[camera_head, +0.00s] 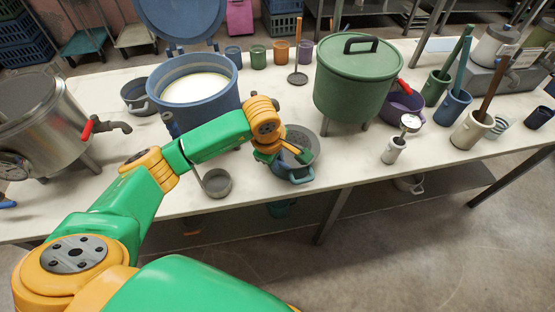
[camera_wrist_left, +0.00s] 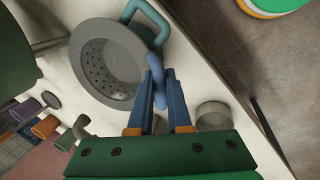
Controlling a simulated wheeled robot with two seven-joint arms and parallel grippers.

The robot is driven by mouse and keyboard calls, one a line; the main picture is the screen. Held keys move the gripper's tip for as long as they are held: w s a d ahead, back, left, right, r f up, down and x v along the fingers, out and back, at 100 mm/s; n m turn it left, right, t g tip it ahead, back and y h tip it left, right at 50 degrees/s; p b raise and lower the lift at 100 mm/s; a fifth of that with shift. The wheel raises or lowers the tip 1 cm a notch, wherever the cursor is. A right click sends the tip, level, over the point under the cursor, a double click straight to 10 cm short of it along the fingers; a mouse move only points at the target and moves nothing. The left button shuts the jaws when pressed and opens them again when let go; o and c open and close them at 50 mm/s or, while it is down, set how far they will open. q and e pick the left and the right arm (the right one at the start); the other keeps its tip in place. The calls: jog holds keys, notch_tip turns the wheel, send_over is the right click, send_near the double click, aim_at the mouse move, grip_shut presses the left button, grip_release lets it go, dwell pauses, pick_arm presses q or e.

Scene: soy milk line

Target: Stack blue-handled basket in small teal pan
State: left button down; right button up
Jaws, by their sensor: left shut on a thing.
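The basket is a grey perforated strainer (camera_head: 303,138) with a blue handle, near the table's front edge; in the wrist view (camera_wrist_left: 92,68) its rim and holed bottom show. My left gripper (camera_head: 290,154) is over its near side; in the wrist view the blue fingers (camera_wrist_left: 160,92) are shut on the blue handle. The small teal pan (camera_head: 294,174) shows directly below the basket in the head view. A teal handle (camera_wrist_left: 150,18) curves out from under the basket's rim in the wrist view. The rim hides most of the pan, so I cannot tell whether the basket is fully seated. My right gripper is not in view.
A small grey ladle cup (camera_head: 217,183) stands close left of the pan. A large blue pot (camera_head: 198,112) of white liquid is behind left. A lidded green pot (camera_head: 352,90) stands behind right.

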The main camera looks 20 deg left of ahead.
pick_arm(q)
jog(key=c, duration=0.9)
grip_release()
jog(key=shift+o, duration=0.2)
jog(key=v, duration=1.2)
jog(key=shift+b, duration=0.35)
jog(key=shift+s, duration=0.1)
